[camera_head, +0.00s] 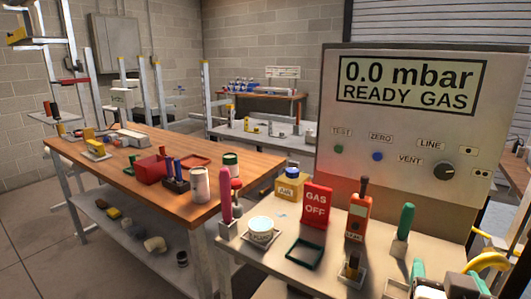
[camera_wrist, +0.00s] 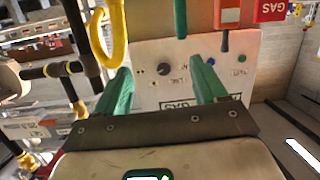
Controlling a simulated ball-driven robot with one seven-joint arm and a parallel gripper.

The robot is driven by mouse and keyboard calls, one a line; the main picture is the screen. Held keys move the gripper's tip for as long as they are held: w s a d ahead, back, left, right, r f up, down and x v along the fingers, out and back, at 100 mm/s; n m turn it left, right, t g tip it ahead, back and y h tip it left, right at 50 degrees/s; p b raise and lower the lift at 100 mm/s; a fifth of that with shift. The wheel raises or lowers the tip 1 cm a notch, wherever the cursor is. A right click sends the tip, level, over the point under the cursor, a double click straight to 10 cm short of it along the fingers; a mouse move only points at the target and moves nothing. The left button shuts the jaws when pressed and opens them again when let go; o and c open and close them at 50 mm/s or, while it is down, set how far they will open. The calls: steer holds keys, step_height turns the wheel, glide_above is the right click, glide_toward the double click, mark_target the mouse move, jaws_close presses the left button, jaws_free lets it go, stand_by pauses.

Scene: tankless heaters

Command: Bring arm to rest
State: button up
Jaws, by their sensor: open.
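My gripper (camera_wrist: 160,68) shows in the wrist view with two green fingers spread apart and nothing between them. The panel with its knob lies beyond the fingers and appears upside down there. In the head view, green and pale parts that look like my gripper (camera_head: 447,278) show at the bottom right corner, partly cut off by the frame. They are in front of the light bench, right of the green-handled tool (camera_head: 405,228). The rest of my arm is not clearly visible in the head view.
A grey test panel (camera_head: 400,120) reads "0.0 mbar READY GAS". The light bench holds a red GAS OFF sign (camera_head: 317,204), an orange meter (camera_head: 357,218) and a green frame (camera_head: 304,253). A yellow hose (camera_wrist: 113,35) hangs near my gripper. A wooden workbench (camera_head: 225,172) stands left.

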steer(key=s+d+f+n+g+y+p, duration=0.1)
steer(key=s+f+n+g+y+p, duration=0.2)
steer(key=f, duration=0.4)
steer(key=s+d+f+g+y+p, duration=0.1)
steer(key=s+f+g+p, duration=0.15)
steer(key=s+f, duration=0.4)
steer(key=s+a+f+n+g+y+p, duration=0.2)
steer(key=s+f+g, duration=0.4)
steer(key=s+f, duration=0.6)
steer(key=shift+s+a+n+y+p, duration=0.3)
steer(key=shift+s+a+y+p, duration=0.65)
steer(key=shift+s, duration=0.3)
